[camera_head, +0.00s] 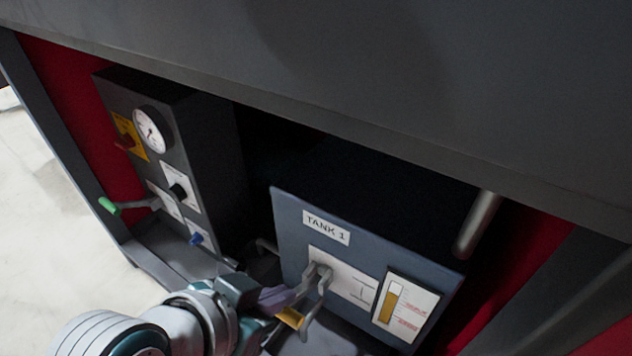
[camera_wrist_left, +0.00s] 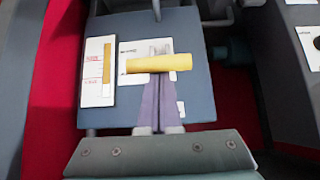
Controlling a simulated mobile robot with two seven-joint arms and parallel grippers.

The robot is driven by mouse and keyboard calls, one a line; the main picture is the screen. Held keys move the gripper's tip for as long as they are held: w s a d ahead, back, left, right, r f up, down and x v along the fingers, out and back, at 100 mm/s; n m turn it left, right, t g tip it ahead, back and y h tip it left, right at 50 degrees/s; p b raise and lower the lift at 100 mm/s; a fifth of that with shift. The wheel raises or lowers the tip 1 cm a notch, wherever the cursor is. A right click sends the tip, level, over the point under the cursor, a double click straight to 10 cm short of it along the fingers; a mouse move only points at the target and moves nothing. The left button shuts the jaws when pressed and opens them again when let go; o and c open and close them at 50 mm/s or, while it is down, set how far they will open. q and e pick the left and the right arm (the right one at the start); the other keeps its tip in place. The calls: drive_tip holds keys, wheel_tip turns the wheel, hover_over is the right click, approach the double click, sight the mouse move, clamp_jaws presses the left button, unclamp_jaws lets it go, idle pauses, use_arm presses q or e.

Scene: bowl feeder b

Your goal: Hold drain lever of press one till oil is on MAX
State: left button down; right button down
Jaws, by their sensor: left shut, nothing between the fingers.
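The grey-blue TANK 1 panel (camera_head: 290,222) carries a metal lever (camera_head: 315,290) with a yellow handle (camera_head: 290,318). The yellow handle also lies across the middle of the left wrist view (camera_wrist_left: 150,64). The oil gauge (camera_head: 405,305) is right of the lever; its yellow-brown column fills most of the tube, with a pale part at the top. Its red lettering is too small to read. My left gripper (camera_head: 285,296) is shut and empty, its purple fingertips (camera_wrist_left: 158,78) at the handle. I cannot tell whether they touch it. My right gripper is out of view.
A dark control box (camera_head: 118,92) with a dial gauge (camera_head: 152,130), knobs and a green-tipped lever (camera_head: 109,206) stands left of the tank. A grey beam (camera_head: 330,90) overhangs both. Red panels flank the recess. Pale floor (camera_head: 40,240) is clear at the left.

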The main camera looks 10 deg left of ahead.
use_arm(q)
drive_tip(key=shift+s+f, duration=0.15)
drive_tip(key=shift+s+a+f+t, duration=0.1)
drive_tip(key=shift+s+f+t, duration=0.1)
drive_tip(key=shift+f+t, duration=0.1)
wheel_tip(320, 180, down, 10)
drive_tip(key=s+a+b, duration=0.1)
drive_tip(key=s+b, duration=0.1)
drive_tip(key=b, duration=0.3)
drive_tip(key=shift+s, duration=0.4)
drive_tip(key=shift+w+r, duration=0.1)
idle(6.1)
